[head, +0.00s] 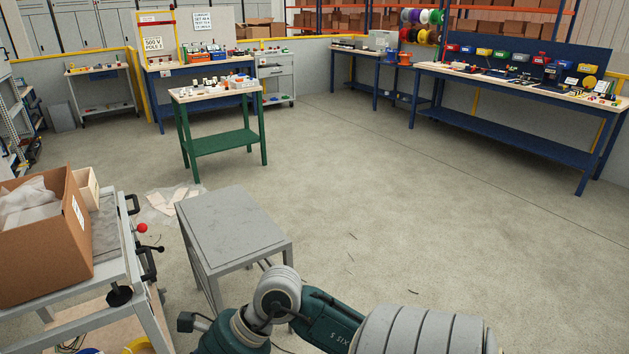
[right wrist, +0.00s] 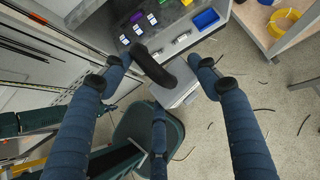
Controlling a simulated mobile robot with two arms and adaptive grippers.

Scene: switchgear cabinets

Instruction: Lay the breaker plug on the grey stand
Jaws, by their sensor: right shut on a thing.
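The grey stand (head: 232,232) is a low table with a flat, empty top, in the lower middle of the head view. My right arm reaches in below it, but that gripper does not show in the head view. In the right wrist view my right gripper (right wrist: 163,72), with blue padded fingers, is shut on a black curved piece (right wrist: 152,68), which I take to be part of the breaker plug. Much of the plug is hidden or hard to tell from the grey background. My left gripper is in neither view.
A grey trolley (head: 122,262) with a cardboard box (head: 45,238) stands left of the stand. A green table (head: 222,141) is behind it, and a long blue bench (head: 500,118) is at the right. The floor (head: 375,190) between is mostly clear. The right wrist view shows a blue bin (right wrist: 205,19).

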